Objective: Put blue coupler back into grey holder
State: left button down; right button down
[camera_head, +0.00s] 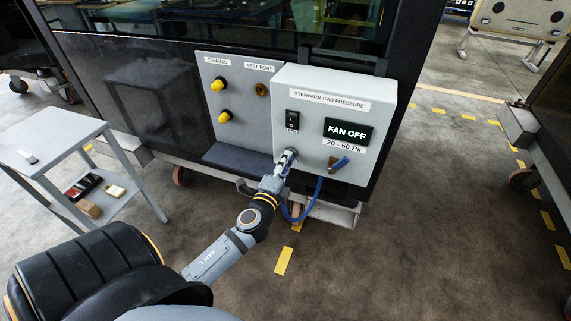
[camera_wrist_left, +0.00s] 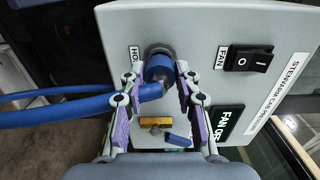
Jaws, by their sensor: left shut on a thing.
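The blue coupler (camera_wrist_left: 159,68) is between the fingers of my left gripper (camera_wrist_left: 158,84), which is shut on it. Its blue hose (camera_wrist_left: 70,111) runs off to the left in the left wrist view and hangs in a loop (camera_head: 310,206) below the box in the head view. The grey holder (camera_wrist_left: 158,49) shows as a dark ring just behind the coupler, lined up with it. I cannot tell whether the coupler is seated in it. In the head view my left gripper (camera_head: 287,158) is at the lower left of the pressure box and hides most of the coupler. My right gripper is not in view.
The grey pressure box (camera_head: 290,83) carries a fan switch (camera_head: 292,121), a FAN OFF display (camera_head: 347,132) and a valve with a blue handle (camera_head: 339,164). A panel with yellow caps (camera_head: 217,84) is on its left. A trolley (camera_head: 62,140) stands at the left.

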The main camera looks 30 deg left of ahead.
pick_arm(q)
jog(key=shift+w+a, duration=0.1)
jog(key=shift+w, duration=0.4)
dwell(0.7)
jog(key=c, duration=0.9)
grip_release()
jog(key=shift+s, duration=0.1)
jog(key=v, duration=1.1)
jog(key=shift+s, duration=0.4)
jog(key=o, duration=0.9)
